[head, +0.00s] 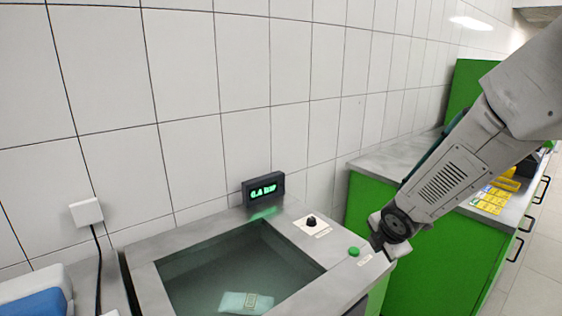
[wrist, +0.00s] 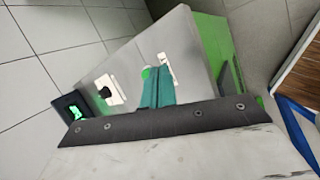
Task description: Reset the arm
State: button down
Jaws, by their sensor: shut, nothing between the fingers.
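My gripper (wrist: 158,88) shows as teal fingers in the wrist view, shut with nothing held. In that picture the fingertips lie just below and right of the round green button (head: 354,252), which also shows in the wrist view (wrist: 147,73). I cannot tell whether they touch it. In the head view my arm comes down from the upper right. Its lower end is just right of the button, and the fingers cannot be made out clearly there.
The testbench has an open water tank (head: 172,272) with a pale packet (head: 246,302) in it. A black knob (head: 311,221) and a lit display (head: 263,189) stand behind. A green cabinet (head: 425,262) with a grey worktop is at right. A tiled wall closes the back.

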jog(key=s+r+m+g, duration=0.1)
jog(key=s+r+m, duration=0.4)
jog(key=s, duration=0.5)
jog(key=s+r+m+g, duration=0.2)
jog(key=s+r+m, duration=0.4)
jog(key=s+m, duration=0.3)
jog(key=s+r+m+g, duration=0.1)
jog(key=s+r+m, duration=0.4)
jog(key=s, duration=0.8)
jog(key=a+m, duration=0.1)
jog(key=m, duration=0.1)
jog(key=shift+r+m+g+y, duration=0.3)
jog(key=shift+g, duration=0.1)
